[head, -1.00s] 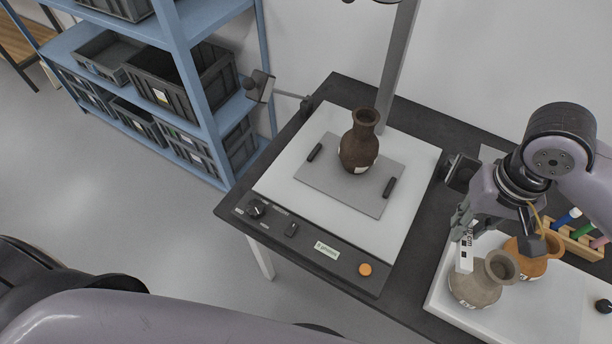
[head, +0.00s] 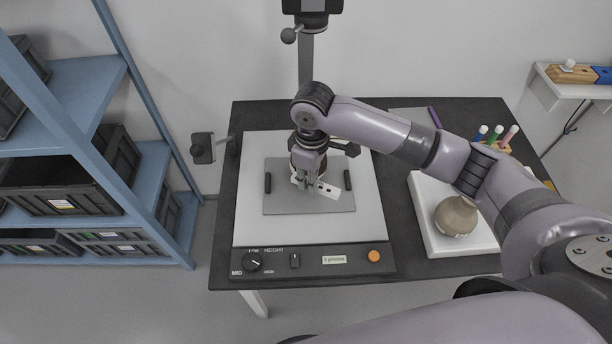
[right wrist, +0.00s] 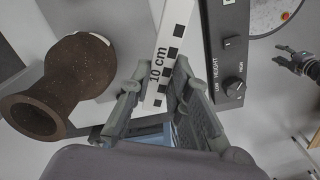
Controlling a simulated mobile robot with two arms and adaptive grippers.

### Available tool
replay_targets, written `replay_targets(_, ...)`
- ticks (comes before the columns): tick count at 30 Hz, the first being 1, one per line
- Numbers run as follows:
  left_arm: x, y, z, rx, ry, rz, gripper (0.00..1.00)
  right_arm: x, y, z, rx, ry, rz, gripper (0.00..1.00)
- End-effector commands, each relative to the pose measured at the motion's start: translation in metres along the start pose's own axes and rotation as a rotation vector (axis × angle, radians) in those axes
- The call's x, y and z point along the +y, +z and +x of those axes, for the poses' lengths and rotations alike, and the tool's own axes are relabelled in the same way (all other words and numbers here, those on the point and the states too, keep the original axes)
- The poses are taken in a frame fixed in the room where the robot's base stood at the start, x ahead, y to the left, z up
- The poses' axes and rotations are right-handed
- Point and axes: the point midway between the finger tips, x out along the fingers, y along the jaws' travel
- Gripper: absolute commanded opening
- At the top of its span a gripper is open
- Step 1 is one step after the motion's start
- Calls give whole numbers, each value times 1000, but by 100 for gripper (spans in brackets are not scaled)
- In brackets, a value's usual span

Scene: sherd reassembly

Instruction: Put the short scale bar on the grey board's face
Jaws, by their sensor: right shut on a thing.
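The short scale bar (head: 329,189) is white with black squares and reads "10 cm" in the right wrist view (right wrist: 171,48). My right gripper (head: 308,184) is shut on one end of it, over the grey board (head: 290,203). I cannot tell whether the bar touches the board.
The board is on a white panel (head: 250,225) with a control strip (head: 310,261) in front. A grey-beige jar (head: 456,216) stands on a white tray (head: 431,238) at right. A column (head: 305,60) rises behind.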

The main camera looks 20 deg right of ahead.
Motion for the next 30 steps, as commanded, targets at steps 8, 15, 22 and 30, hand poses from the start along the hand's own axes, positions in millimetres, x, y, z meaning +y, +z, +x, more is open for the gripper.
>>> replay_targets(8, 11, 12, -22, -21, 13, -1, 40, 17, -14, 46, -4, -4, -378, 0)
replay_targets(15, 11, 16, -23, -27, 13, 1, 40, 21, -17, 62, 0, -1, -491, 0)
replay_targets(22, 4, 9, -10, -16, 5, 0, 40, 21, -16, 74, 0, 0, -494, 0)
replay_targets(30, 5, 10, 16, -13, 5, -1, 40, 22, -16, 98, 0, 0, -493, 0)
